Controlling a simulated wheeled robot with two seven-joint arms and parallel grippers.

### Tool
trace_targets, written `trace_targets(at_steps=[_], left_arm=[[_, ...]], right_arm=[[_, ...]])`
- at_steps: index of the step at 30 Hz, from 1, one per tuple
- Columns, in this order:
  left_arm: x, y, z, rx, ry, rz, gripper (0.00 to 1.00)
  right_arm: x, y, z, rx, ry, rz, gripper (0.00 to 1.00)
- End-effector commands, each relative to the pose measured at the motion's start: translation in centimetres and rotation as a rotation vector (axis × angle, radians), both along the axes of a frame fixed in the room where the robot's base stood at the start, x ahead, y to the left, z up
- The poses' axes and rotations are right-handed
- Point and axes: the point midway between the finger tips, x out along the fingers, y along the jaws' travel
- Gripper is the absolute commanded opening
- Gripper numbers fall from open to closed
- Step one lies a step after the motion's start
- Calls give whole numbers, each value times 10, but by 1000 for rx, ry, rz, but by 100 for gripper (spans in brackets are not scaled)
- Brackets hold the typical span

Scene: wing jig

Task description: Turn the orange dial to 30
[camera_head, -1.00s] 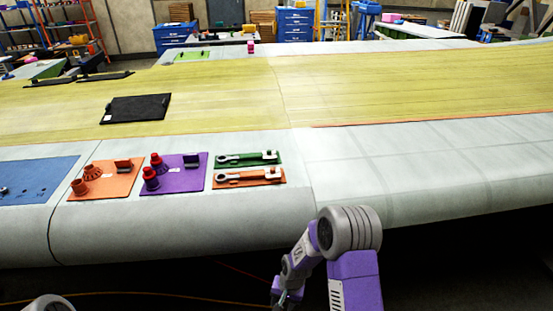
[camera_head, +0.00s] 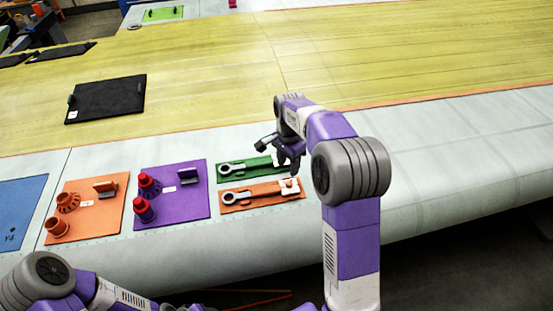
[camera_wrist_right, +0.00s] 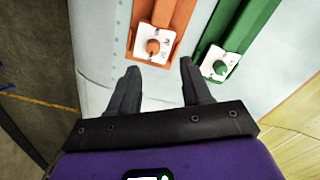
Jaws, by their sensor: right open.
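The orange dial (camera_head: 289,184) is a small round knob on a white plate at the right end of the orange wrench panel (camera_head: 262,204). The dial (camera_wrist_right: 152,46) also shows in the right wrist view, its plate's marks too small to read. My right gripper (camera_head: 279,158) is open and empty over the right end of the green panel, just behind the dial in the head view. In the right wrist view its fingers (camera_wrist_right: 160,68) point toward the orange panel, with the dial beyond the fingertips and apart from them. My left arm shows at the lower left, its gripper out of frame.
The green wrench panel (camera_head: 235,168) lies just behind the orange one, with a similar green dial (camera_wrist_right: 220,67). To the left are a purple panel (camera_head: 180,207), another orange panel (camera_head: 105,218) and a blue panel (camera_head: 18,215). The wing surface at right is clear.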

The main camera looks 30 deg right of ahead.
Motion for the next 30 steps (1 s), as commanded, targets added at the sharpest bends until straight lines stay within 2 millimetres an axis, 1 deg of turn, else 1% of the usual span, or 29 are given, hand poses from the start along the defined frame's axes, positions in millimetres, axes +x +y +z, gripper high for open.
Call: trace_targets(at_steps=[2,4,12,15,20,27,29,30], left_arm=[[-1,0,0,-1,3,0,56],[-2,0,0,-1,4,0,56],[-1,0,-1,-1,3,0,56],[-1,0,-1,-1,3,0,56],[-1,0,-1,0,2,0,56],[-1,0,-1,0,2,0,56],[-1,0,-1,0,2,0,56],[-1,0,-1,0,2,0,56]], right_arm=[[-1,-1,-2,-1,2,-5,48],[-2,-1,-11,0,5,-6,48],[-3,-1,-54,0,5,-5,48],[-3,-1,-65,0,3,-5,48],[-3,-1,-73,-1,2,-3,48],[-3,-1,-74,-1,1,-3,48],[-3,-1,-74,-1,1,-3,39],[-3,-1,-74,-1,1,-3,33]])
